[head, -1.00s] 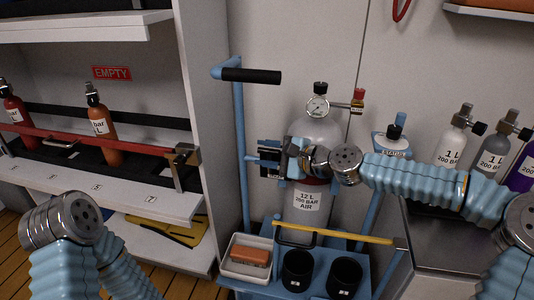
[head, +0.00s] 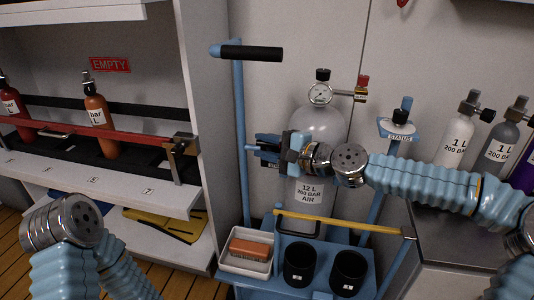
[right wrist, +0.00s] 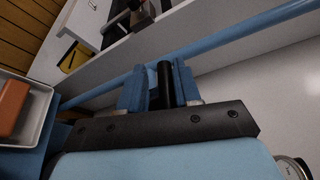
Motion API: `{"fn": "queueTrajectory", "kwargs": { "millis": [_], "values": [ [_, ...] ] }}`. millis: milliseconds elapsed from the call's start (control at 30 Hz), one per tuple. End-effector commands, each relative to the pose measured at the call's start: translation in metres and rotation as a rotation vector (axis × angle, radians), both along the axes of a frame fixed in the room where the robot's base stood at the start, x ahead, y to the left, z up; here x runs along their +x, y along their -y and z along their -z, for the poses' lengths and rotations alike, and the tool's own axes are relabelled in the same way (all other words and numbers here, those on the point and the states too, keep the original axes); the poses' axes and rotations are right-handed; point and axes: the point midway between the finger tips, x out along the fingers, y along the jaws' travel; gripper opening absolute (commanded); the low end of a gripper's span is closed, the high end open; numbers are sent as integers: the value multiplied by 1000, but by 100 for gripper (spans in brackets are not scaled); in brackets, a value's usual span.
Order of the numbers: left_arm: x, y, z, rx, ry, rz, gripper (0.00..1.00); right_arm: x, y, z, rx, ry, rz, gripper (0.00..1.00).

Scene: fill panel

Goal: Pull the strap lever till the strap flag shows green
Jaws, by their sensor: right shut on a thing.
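My right gripper (head: 277,148) is at the left side of the grey 12 L air cylinder (head: 319,124) on the blue trolley. In the right wrist view its blue fingertips (right wrist: 160,88) are shut on either side of a black bar, the strap lever (right wrist: 165,80). In the head view the hand hides most of the lever and the dark strap fitting. I cannot make out the strap flag or its colour. My left arm shows at the lower left, but its gripper is not in view.
A yellow bar (head: 335,226) crosses low in front of the cylinder. The trolley carries a white tray (head: 229,264) with an orange block and two black cups (head: 299,262). A status post (head: 398,130) stands right of the cylinder. A blue upright with a black handle (head: 251,52) stands left.

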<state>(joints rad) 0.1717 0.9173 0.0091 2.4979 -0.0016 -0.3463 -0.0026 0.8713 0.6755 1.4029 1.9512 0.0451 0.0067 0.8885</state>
Motion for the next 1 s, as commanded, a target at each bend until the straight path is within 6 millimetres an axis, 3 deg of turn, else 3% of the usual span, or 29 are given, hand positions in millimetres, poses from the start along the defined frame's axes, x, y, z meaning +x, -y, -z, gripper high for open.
{"fn": "queueTrajectory", "kwargs": {
  "millis": [33,400,633,1000],
  "values": [
    [0,1,16,-2,-1,1,56,0,2,8,-9,43,10,0],
    [2,1,61,-1,7,-4,56,-13,-2,15,-84,276,12,0],
    [3,0,73,0,11,-6,56,-18,-4,16,-111,354,12,0],
    [3,0,75,0,12,-6,56,-19,-4,14,-119,379,12,0]
  ]
}}
